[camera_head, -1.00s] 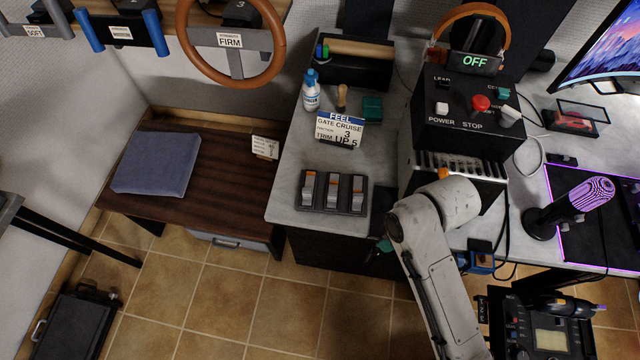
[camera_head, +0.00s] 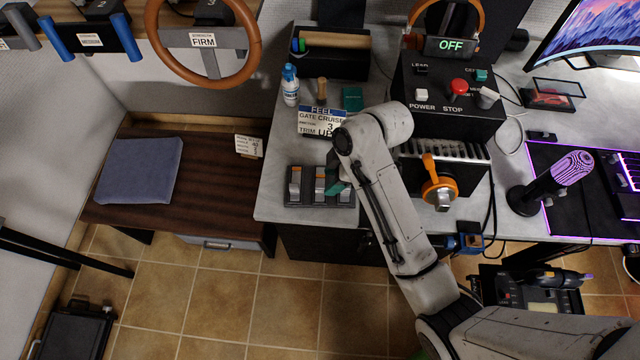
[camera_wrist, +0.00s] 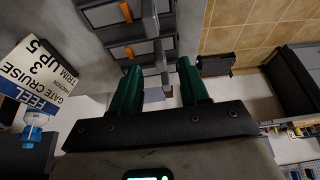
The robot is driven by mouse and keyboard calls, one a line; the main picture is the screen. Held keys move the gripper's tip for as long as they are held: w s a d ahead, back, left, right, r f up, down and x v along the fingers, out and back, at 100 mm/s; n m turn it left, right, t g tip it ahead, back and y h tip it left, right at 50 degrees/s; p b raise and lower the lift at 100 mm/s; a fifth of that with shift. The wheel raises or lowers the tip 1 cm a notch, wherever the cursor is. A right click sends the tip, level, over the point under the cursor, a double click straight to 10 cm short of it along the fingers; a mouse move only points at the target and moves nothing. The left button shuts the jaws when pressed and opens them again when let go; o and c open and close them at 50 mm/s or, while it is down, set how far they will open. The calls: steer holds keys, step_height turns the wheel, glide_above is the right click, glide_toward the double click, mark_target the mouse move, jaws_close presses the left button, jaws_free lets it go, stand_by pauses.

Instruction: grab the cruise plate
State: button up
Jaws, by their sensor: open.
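A card sign (camera_head: 318,121) on the grey desk reads FEEL, GATE CRUISE 3, FRICTION and TRIM UP 5; it also shows tilted at the left of the wrist view (camera_wrist: 38,78). No separate plate marked cruise can be made out. A dark throttle unit (camera_head: 296,201) with grey, orange-marked levers stands in front of the sign and shows at the top of the wrist view (camera_wrist: 117,27). My gripper (camera_wrist: 160,78) has two green fingers, apart and with nothing held between them. In the head view it is mostly hidden by my arm, beside the throttle unit's right end.
A black control box (camera_head: 452,98) with a red stop button stands to the right of the sign. Below it is an orange lever (camera_head: 432,172). A blue-white bottle (camera_head: 290,86) and a green block (camera_head: 352,98) stand behind the sign. A bench (camera_head: 210,190) is at left.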

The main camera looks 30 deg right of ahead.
mark_target(324, 186)
steer(key=shift+p+x, duration=0.3)
steer(key=shift+x, duration=2.4)
jaws_close()
